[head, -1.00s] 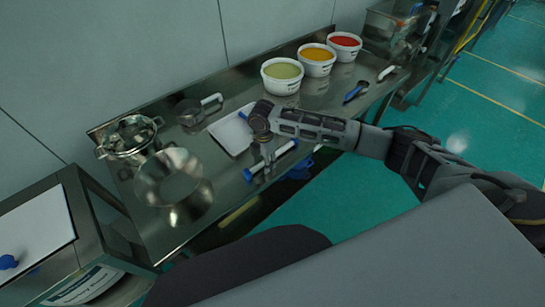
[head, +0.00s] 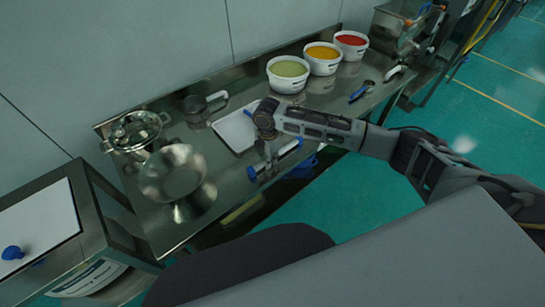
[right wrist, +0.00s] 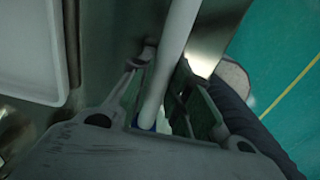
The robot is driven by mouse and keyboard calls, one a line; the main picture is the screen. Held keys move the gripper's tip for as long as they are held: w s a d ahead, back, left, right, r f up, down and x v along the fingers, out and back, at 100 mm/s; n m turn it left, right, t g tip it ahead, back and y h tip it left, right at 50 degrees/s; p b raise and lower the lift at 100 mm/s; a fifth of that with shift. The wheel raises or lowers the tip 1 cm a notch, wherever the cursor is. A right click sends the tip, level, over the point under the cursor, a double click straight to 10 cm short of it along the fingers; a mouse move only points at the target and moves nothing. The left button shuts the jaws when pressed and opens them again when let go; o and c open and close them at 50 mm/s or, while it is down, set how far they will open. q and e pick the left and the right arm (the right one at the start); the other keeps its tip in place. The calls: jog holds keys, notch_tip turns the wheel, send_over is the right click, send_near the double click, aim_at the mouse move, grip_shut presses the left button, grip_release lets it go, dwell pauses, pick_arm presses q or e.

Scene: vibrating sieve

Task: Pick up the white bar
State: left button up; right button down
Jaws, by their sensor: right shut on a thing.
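The white bar (head: 288,150) has blue ends and lies slantwise at the front edge of the steel table in the head view. My right gripper (head: 270,161) comes down on its middle from above and is shut on it. In the right wrist view the bar (right wrist: 178,45) runs between the two fingers (right wrist: 162,92), with a bit of blue at its lower end. I cannot tell whether the bar is clear of the table top. My left gripper is not in view.
A white tray (head: 226,124) lies just behind the gripper on the steel table (head: 212,215). Tubs of green (head: 288,86), orange (head: 322,68) and red (head: 351,52) stand at the back. A steel bowl (head: 172,180) and a lidded pot (head: 136,136) are at the left.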

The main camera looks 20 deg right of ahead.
jog(key=shift+r, duration=0.15)
notch_tip(320, 180, up, 10)
jog(key=shift+f, duration=0.1)
dwell(0.5)
dwell(0.5)
